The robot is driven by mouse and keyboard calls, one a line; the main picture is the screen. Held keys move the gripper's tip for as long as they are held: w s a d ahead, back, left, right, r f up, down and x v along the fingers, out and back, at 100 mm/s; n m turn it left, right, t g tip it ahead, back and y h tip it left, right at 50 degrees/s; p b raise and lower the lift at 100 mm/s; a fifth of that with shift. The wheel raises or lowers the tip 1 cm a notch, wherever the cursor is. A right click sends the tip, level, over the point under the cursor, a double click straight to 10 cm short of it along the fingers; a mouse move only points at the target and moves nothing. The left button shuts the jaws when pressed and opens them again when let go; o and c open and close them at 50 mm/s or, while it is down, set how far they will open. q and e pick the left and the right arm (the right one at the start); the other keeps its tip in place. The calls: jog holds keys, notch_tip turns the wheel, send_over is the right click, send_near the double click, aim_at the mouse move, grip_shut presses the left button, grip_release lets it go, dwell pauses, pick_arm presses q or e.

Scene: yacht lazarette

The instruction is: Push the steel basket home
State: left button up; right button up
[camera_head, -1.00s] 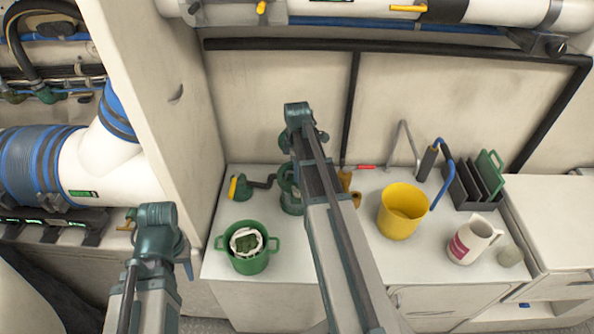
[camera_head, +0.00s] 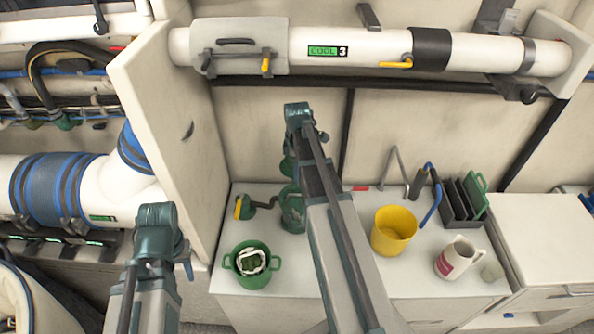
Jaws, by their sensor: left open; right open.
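I cannot make out a steel basket for certain. A green two-handled pot (camera_head: 252,279) stands on the white counter at the left, with a whitish ring and dark green matter inside. A dark green upright object (camera_head: 292,212) stands behind it, partly hidden by my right arm. My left arm comes up at lower left and ends in view at a teal joint. My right arm reaches up across the middle to another teal joint. I see no fingertips of either gripper.
On the counter (camera_head: 307,270) stand a yellow bucket (camera_head: 393,236), a white jug (camera_head: 456,260), a dark rack (camera_head: 457,203) and a green crank-handled tool (camera_head: 243,208). A white pipe marked COOL 3 (camera_head: 370,48) crosses above. A pale partition (camera_head: 170,130) rises at left.

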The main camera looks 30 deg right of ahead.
jog(key=s+a+m, duration=0.2)
jog(key=s+a, duration=0.3)
jog(key=a, duration=0.5)
jog(key=s+a+m, duration=0.3)
jog(key=s+a, duration=0.3)
jog(key=a, duration=0.4)
jog(key=s+a+m+h, duration=0.1)
jog(key=s+a, duration=0.4)
jog(key=a, duration=0.5)
jog(key=shift+s+a+m, duration=0.25)
jog(key=shift+m, duration=0.65)
